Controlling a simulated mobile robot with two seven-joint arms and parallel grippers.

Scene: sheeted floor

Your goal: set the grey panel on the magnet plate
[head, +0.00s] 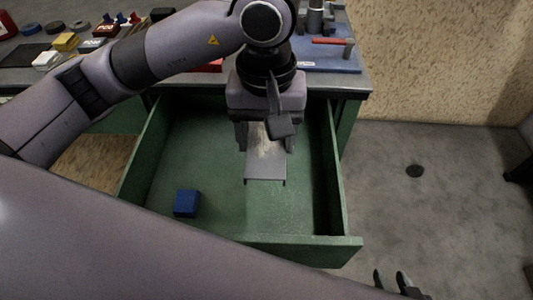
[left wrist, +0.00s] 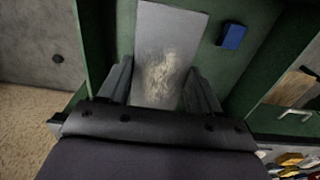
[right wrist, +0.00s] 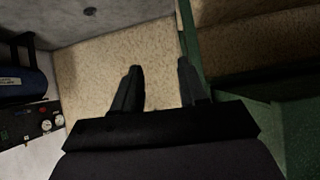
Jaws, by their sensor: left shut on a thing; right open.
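The grey panel (head: 265,168) is a flat metallic sheet with a scuffed, pale patch, over the open green drawer. My left gripper (head: 267,143) points down into the drawer and is shut on the panel. In the left wrist view the panel (left wrist: 168,55) extends from between the two fingers. Whether it touches the drawer floor I cannot tell. I cannot make out which thing is the magnet plate. My right gripper (head: 400,283) is open and empty at the bottom right, outside the drawer; its fingers (right wrist: 160,88) show apart in the right wrist view.
The green drawer (head: 300,246) is pulled out under the workbench, and a blue block (head: 187,203) lies in it at the left. A blue mat (head: 345,63) with a red-handled tool (head: 332,42) and several small items are on the bench.

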